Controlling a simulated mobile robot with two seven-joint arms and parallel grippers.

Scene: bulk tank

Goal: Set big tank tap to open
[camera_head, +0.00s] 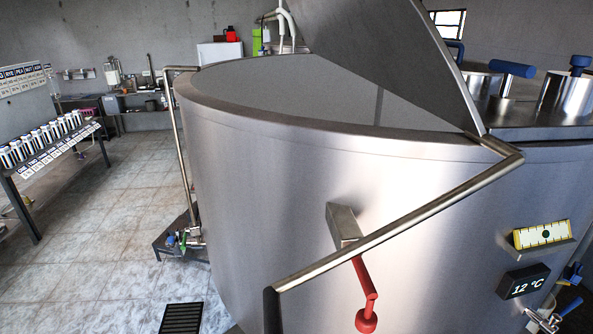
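The big steel tank (260,200) fills the middle and right of the view, with its lid raised. A metal tap with a blue handle (571,306) is at the lower right edge, low on the tank front and partly cut off. Another small fitting with green and blue parts (185,238) is near the floor at the tank's left side. A red lever (364,285) hangs down from a steel box (344,226) on the tank front. I cannot tell from this view whether any tap is open. Neither of my grippers is in view.
A slanted steel bar (400,220) with a black grip (271,310) crosses in front of the tank. A display (523,281) reads 12 °C below a yellow gauge (542,234). A rack of bottles (45,135) stands left. Tiled floor (110,230) between is mostly clear, with a dark grate.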

